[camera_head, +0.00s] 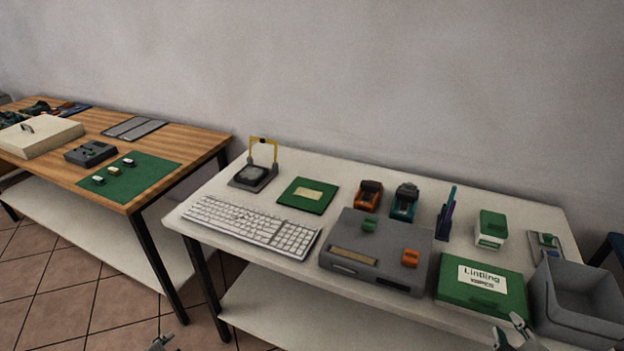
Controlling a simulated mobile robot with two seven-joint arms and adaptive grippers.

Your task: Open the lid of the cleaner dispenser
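No label names the cleaner dispenser. Candidates on the white table are a small white box with a green top (491,229) and a flat green box with a white label (482,292); both look closed. My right gripper (511,331) shows at the bottom edge, in front of the labelled box, its fingertips apart with nothing seen between them. Its lower part is cut off by the frame. Only a small tip of my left gripper (161,343) shows at the bottom, left of the white table, so its opening cannot be judged.
The white table (240,221) also holds a keyboard (250,226), a grey device (376,253), orange (369,196) and teal (404,203) tools, pens (446,214) and a grey bin (577,303) at the right. A wooden table (190,144) stands left.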

